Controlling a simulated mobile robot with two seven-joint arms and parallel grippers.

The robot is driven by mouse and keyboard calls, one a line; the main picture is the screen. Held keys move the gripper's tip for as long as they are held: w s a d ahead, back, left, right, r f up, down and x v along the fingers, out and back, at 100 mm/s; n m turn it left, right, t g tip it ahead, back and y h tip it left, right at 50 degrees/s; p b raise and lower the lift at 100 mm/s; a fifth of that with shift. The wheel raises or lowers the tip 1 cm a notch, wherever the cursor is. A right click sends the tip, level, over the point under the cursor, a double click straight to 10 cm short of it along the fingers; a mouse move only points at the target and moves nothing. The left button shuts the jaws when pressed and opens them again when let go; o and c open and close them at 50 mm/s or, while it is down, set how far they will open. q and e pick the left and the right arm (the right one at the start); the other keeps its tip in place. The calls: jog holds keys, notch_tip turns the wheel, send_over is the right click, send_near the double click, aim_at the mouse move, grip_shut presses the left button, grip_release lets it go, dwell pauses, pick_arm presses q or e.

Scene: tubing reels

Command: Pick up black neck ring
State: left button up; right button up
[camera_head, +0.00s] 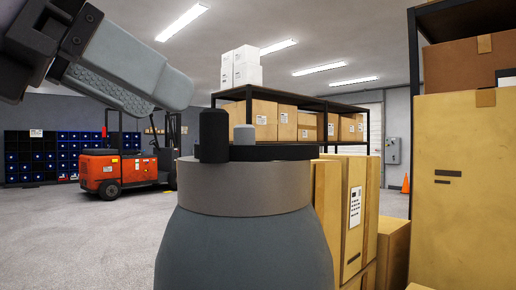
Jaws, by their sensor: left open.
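A flat black ring (280,152), which looks like the black neck ring, lies on the light grey collar (245,187) of a large tapered dark grey body (243,250) at the centre. I see it edge-on, so its opening cannot be seen. A short black post (213,135) and a grey knob (243,134) stand up at its left side. My left gripper (165,98) is open at the upper left, very close to the camera. It is above and left of the ring, with nothing seen in it. My right gripper is not in view.
Large cardboard boxes (345,220) stand close behind the grey body and at the right, by a dark shelf frame (413,100). Another shelf of boxes (265,114) is behind. An orange forklift (112,173) stands at the left. The floor (90,238) in front is clear.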

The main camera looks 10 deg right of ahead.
aim_at(202, 122)
pick_arm(q)
jog(key=x, duration=0.6)
jog(key=shift+d+f, duration=0.1)
jog(key=shift+d, duration=0.05)
grip_shut()
